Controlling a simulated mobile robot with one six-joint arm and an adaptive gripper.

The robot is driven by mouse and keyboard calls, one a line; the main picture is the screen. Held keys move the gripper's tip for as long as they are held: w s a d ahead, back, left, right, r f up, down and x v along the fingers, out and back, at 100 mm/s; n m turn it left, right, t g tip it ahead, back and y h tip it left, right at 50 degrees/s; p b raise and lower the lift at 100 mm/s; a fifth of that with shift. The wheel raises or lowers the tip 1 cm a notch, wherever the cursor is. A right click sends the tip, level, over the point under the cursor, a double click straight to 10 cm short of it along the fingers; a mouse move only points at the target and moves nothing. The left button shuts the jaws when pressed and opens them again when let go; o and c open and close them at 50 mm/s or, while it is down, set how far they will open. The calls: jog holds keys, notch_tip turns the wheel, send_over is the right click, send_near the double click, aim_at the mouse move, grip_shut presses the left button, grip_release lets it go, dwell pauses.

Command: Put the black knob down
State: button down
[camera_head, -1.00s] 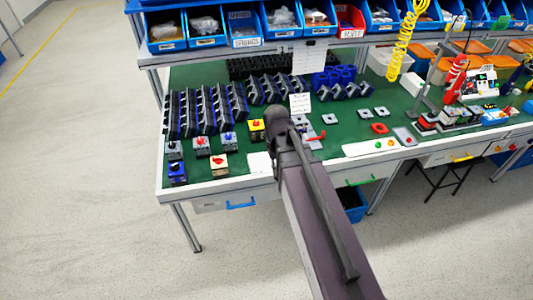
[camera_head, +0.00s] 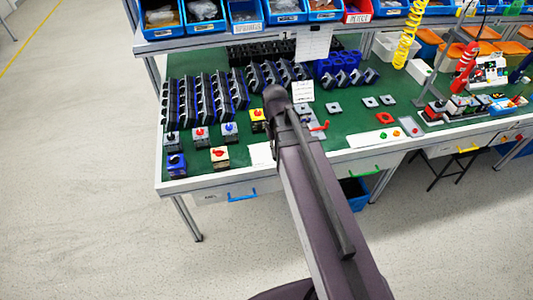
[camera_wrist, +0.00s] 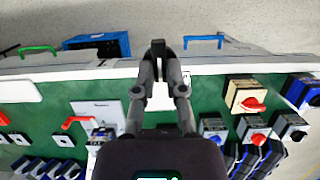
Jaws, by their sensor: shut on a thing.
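My gripper (camera_wrist: 158,62) shows in the wrist view with its two fingers closed together at the tips. A small dark piece at the tips (camera_wrist: 158,46) looks like the black knob; it is hard to tell apart from the dark fingers. The tips appear over the front edge of the workbench (camera_wrist: 60,75). In the head view my arm covers the fingertips and whatever they hold.
Switches with red and blue knobs stand left of my arm, including a cream one with a red knob (camera_head: 219,157). A yellow switch (camera_head: 257,119) is close beside my arm. A white sheet (camera_head: 261,154) lies near the front edge. Blue bins line the shelf above.

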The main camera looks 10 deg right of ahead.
jog(key=shift+f, duration=0.1)
jog(key=w+d+f+b, duration=0.1)
jog(key=d+f+b, duration=0.5)
jog(key=f+b, duration=0.5)
jog(key=shift+w+d+f, duration=0.2)
jog(key=shift+w+d, duration=0.15)
jog(key=shift+d, duration=0.05)
jog(key=w+a, duration=0.2)
jog(key=w, duration=0.2)
jog(key=w+a+f+b, duration=0.1)
jog(key=w+a, duration=0.1)
jog(key=w, duration=0.2)
jog(key=w+a+b, duration=0.1)
jog(key=w+a, duration=0.1)
jog(key=w, duration=0.3)
jog(key=shift+a+f, duration=0.15)
jog(key=shift+a, duration=0.15)
jog(key=shift+w, duration=0.15)
